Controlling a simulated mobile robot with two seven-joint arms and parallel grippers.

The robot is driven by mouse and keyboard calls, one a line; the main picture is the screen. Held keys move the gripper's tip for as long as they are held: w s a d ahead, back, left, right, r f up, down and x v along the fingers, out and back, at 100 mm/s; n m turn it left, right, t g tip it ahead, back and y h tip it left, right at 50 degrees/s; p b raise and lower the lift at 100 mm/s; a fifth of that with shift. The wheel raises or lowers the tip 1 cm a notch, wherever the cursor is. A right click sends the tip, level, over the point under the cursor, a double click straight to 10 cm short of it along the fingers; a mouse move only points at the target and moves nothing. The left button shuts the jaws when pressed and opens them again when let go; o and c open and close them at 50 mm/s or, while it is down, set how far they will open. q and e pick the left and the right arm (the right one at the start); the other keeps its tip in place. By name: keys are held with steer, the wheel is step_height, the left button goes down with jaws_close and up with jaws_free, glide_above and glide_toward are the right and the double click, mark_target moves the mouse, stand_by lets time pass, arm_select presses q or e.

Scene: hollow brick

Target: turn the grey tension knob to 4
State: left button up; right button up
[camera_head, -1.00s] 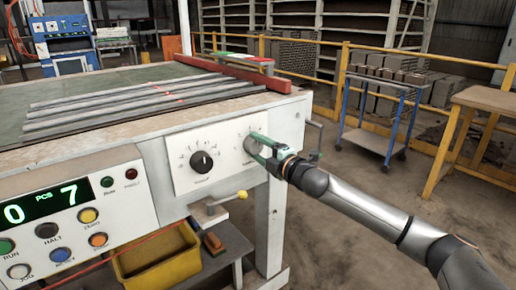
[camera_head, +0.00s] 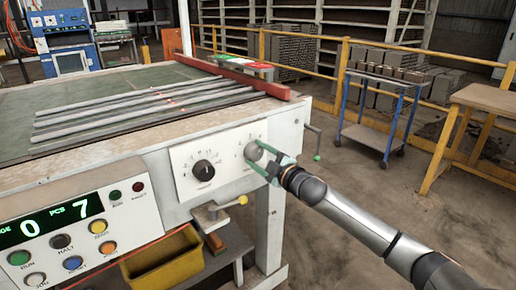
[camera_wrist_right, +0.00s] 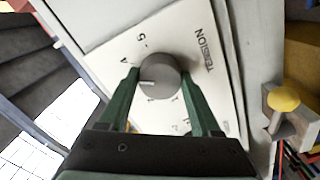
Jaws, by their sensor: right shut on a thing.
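The grey tension knob (camera_head: 253,151) sits on the right part of a white dial plate on the machine's front. In the right wrist view the same knob (camera_wrist_right: 160,76) is between the two green fingers of my right gripper (camera_wrist_right: 160,82), which is shut on it. The knob's white mark points to picture left, a little below a character that looks like a 4. A 5 stands above it, and the TENSION label is at the right. The left finger hides part of the scale. In the head view my right gripper (camera_head: 266,161) reaches the knob from the right. My left gripper is not in view.
A black knob (camera_head: 203,170) is left of the grey one. Below are a yellow-knobbed lever (camera_head: 241,201) and a yellow bin (camera_head: 164,262). A button panel (camera_head: 72,235) is at lower left. A blue trolley (camera_head: 376,135) stands behind; floor to the right is open.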

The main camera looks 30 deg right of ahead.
steer(key=shift+r+m+p, duration=0.1)
steer(key=shift+m+p, duration=0.35)
steer(key=shift+m, duration=0.25)
steer(key=shift+m+p, duration=0.35)
steer(key=shift+m, duration=0.35)
steer(key=o, duration=1.4)
